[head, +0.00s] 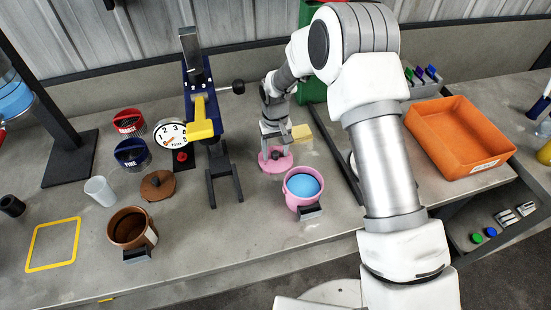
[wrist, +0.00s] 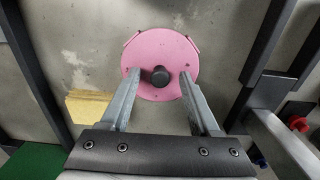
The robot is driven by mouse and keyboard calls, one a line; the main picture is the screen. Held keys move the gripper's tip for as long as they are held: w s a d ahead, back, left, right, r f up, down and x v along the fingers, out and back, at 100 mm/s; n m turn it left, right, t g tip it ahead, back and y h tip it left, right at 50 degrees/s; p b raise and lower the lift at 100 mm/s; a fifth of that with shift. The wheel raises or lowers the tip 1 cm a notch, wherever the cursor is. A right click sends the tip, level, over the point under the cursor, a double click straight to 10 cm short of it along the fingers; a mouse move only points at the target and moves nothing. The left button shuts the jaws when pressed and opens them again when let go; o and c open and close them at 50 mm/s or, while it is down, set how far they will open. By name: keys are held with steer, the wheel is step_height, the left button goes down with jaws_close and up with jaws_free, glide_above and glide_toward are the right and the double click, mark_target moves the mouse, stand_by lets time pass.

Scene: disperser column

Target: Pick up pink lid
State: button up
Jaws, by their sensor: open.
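The pink lid (head: 268,166) is a round disc with a dark knob, lying flat on the grey bench in the head view. In the wrist view the pink lid (wrist: 159,45) lies below the fingers, with its black knob (wrist: 160,76) between the two fingertips. My gripper (head: 274,147) is above the lid in the head view, pointing down. In the wrist view my gripper (wrist: 158,78) is open, one finger on each side of the knob. I cannot tell whether the fingers touch the lid.
A pink pot (head: 291,196) with blue contents stands right of the lid. The disperser column (head: 205,110) with dark legs stands to the left. A yellow sponge-like block (head: 302,133) lies behind. An orange tray (head: 455,145) is at right. A brown pot (head: 126,232) and brown lid (head: 158,185) are left.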

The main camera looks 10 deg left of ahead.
jaws_close()
stand_by(0.3)
